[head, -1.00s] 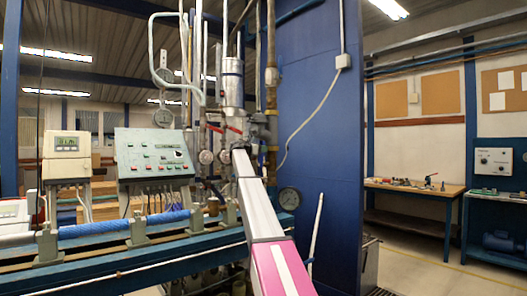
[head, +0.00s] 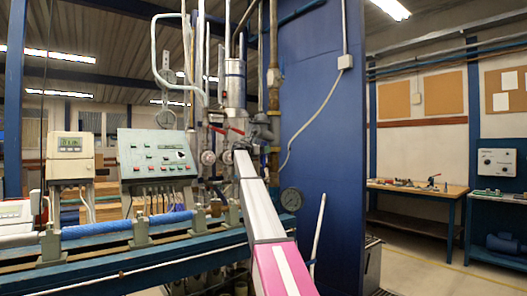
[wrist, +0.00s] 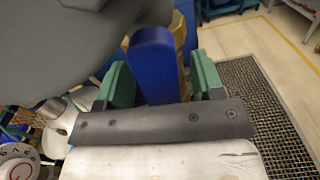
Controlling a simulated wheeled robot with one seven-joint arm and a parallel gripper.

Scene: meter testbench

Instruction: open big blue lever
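The big blue lever (wrist: 155,62) stands in the middle of the wrist view, between the two green fingers of my gripper (wrist: 160,88). The fingers are apart. The left finger is close to the lever, and a gap shows between the lever and the right finger. I cannot tell whether either finger touches it. In the head view the lever and my fingers are hidden behind my white and pink arm, which reaches up to the pipework.
A large grey pipe body (wrist: 60,50) fills the upper left of the wrist view, close to the left finger. A yellow pipe (wrist: 187,45) is behind the lever. Open floor (head: 420,272) lies right.

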